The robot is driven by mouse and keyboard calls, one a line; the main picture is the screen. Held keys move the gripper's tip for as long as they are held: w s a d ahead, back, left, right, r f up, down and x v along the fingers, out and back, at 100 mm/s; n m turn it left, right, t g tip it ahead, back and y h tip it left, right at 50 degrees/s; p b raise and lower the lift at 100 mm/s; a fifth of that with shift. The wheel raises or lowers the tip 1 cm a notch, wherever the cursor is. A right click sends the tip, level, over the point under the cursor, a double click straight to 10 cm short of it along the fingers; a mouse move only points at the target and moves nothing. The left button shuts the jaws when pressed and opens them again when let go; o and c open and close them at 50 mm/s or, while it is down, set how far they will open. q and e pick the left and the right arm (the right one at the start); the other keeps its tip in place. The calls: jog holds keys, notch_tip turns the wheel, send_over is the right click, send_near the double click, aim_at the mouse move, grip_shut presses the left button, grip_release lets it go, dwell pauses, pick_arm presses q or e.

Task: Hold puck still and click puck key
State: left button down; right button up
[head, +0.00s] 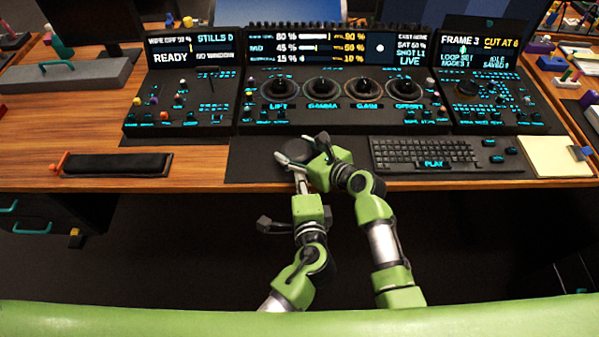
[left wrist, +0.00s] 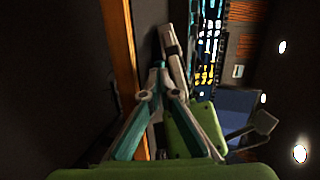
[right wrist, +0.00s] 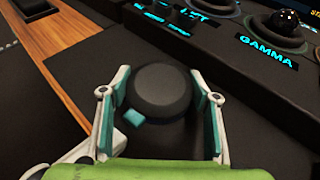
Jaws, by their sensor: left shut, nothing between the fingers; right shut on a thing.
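The puck (right wrist: 162,92) is a dark, round, knob-like disc in the right wrist view, with a small teal key (right wrist: 134,118) at its lower left edge. My right gripper (right wrist: 160,100) is shut on the puck's sides; the key lies inside the left finger. In the head view, the puck (head: 293,146) is partly hidden behind my right gripper (head: 300,152). My left gripper (head: 301,174) is shut and empty, just below the right gripper at the desk's front edge. In the left wrist view, its closed tips (left wrist: 158,66) lie beside the right gripper's pale finger; the puck cannot be made out.
Control panels with lit screens and trackballs (head: 365,88) stand behind the puck. A keyboard (head: 425,152) lies to the right, a yellow notepad (head: 553,156) beyond it. A black padded rest (head: 118,165) lies left. The dark mat (head: 250,160) is clear left of the grippers.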

jog(key=shift+s+d+f, duration=0.1)
jog(key=shift+f, duration=0.1)
pick_arm(q)
jog(key=v, duration=0.5)
jog(key=shift+s+d, duration=0.1)
jog(key=shift+s, duration=0.05)
jog(key=shift+f, duration=0.1)
pick_arm(e)
jog(key=shift+d+r, duration=0.1)
pick_arm(q)
jog(key=s+r, duration=0.5)
jog(key=s, duration=0.2)
jog(key=shift+s+d+r, duration=0.25)
jog(key=shift+d, duration=0.15)
pick_arm(e)
jog(key=shift+r, duration=0.1)
dwell(0.3)
jog(key=o, duration=1.1)
jog(key=shift+c, duration=0.2)
